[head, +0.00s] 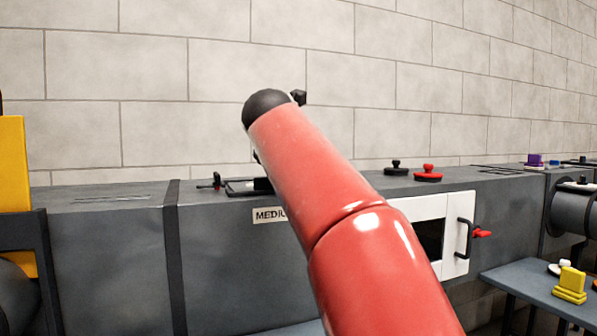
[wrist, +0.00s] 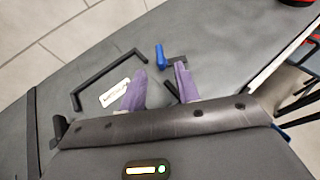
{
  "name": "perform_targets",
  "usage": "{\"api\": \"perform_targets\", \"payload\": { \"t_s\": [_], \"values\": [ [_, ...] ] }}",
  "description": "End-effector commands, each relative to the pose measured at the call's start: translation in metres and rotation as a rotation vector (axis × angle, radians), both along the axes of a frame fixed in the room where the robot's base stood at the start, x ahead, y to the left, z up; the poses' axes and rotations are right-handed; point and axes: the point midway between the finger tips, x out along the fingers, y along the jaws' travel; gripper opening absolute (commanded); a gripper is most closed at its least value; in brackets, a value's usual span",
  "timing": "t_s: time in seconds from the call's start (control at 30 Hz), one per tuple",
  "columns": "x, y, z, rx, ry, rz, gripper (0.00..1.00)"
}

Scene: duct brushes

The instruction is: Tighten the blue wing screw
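The blue wing screw (wrist: 160,57) shows in the wrist view, upper middle, next to a small dark bracket (wrist: 176,62) on the grey duct surface. My gripper (wrist: 158,78) has two purple fingers, spread apart with a gap between them. The blue screw appears just beyond the fingertips, and I see no contact. A short black piece (wrist: 172,90) shows between the fingers; I cannot tell what it belongs to. In the head view my red arm hides my gripper, and I do not see the blue screw there.
A black handle frame (wrist: 76,100) and a white label (wrist: 115,92) lie left of the fingers. On the duct (head: 110,250) stand a black knob (head: 397,168) and a red knob (head: 428,174). A white door (head: 458,262) has a red wing screw (head: 482,233) beside it. A yellow object (head: 570,284) sits on a side table.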

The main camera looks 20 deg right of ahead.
Motion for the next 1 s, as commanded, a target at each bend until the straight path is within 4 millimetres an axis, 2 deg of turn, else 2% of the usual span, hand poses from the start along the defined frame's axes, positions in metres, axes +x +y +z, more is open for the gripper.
{"api": "perform_targets", "payload": {
  "t_s": [0.1, 0.3, 0.63, 0.67, 0.9, 1.0],
  "values": [
    [0.017, -0.011, -0.009, 0.001, 0.002, -0.002, 0.32],
    [0.034, -0.021, -0.017, 0.003, 0.0, -0.002, 0.32],
    [0.038, -0.024, -0.018, 0.002, -0.002, -0.001, 0.32],
    [0.038, -0.024, -0.018, 0.002, -0.001, -0.001, 0.3],
    [0.038, -0.023, -0.019, 0.002, -0.001, -0.001, 0.0],
    [0.038, -0.023, -0.018, 0.002, -0.001, -0.001, 0.0]
  ]
}}
